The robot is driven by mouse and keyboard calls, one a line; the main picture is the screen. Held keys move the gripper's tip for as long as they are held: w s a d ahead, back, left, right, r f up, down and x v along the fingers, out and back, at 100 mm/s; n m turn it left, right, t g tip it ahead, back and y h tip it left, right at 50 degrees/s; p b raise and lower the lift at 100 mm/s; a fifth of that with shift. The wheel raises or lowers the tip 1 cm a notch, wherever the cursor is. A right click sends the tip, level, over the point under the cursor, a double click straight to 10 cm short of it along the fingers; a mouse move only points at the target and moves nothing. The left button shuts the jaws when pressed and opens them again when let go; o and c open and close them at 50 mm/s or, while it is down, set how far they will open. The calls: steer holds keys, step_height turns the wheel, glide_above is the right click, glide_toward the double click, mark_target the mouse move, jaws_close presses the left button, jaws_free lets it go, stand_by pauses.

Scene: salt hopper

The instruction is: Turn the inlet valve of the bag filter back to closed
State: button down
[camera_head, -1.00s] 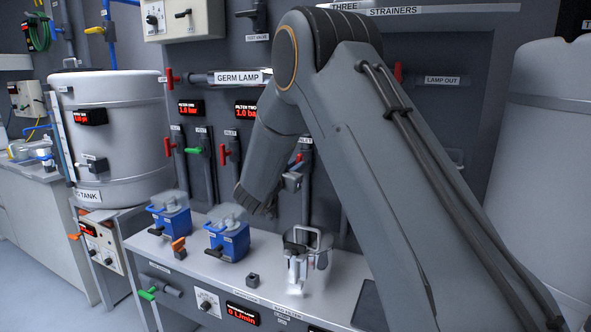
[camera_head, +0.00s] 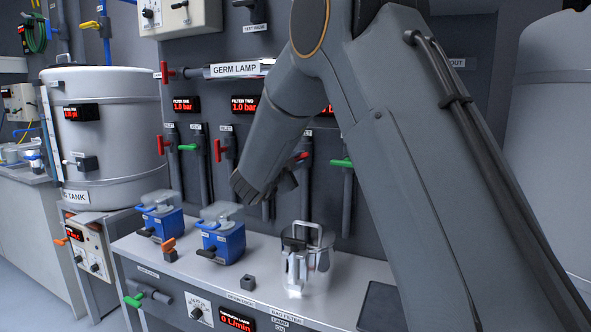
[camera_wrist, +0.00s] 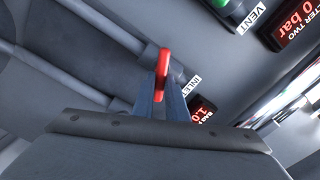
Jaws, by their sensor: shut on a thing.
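The inlet valve's red handle (camera_head: 302,156) is on the grey back panel, partly hidden by my gripper (camera_head: 288,178). In the wrist view the red handle (camera_wrist: 163,62) stands between the two fingers of my gripper (camera_wrist: 160,92), which is shut on it. An INLET label (camera_wrist: 200,88) and a small red display beginning with BAG (camera_wrist: 202,110) are beside it. The handle's exact angle on its pipe is hard to tell. The shiny bag filter vessel (camera_head: 305,268) stands on the bench below, above a BAG FILTER label.
A green valve handle (camera_head: 341,163) is close on the right of the gripped handle. Another red handle (camera_head: 219,150) and a green one (camera_head: 188,147) are on the left. Two blue-based filter units (camera_head: 222,240) (camera_head: 160,222) stand on the bench. My arm hides the panel's right side.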

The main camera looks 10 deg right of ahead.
steer(key=m+b, duration=0.4)
steer(key=shift+f+m+b, duration=0.2)
steer(key=shift+m+b, duration=0.1)
steer(key=shift+b, duration=0.1)
stand_by(0.4)
steer(key=c, duration=1.8)
jaws_free()
steer(key=shift+o, duration=0.2)
steer(key=v, duration=0.7)
steer(key=shift+s+a+b, duration=0.2)
steer(key=shift+s+b, duration=0.1)
steer(key=shift+s, duration=0.05)
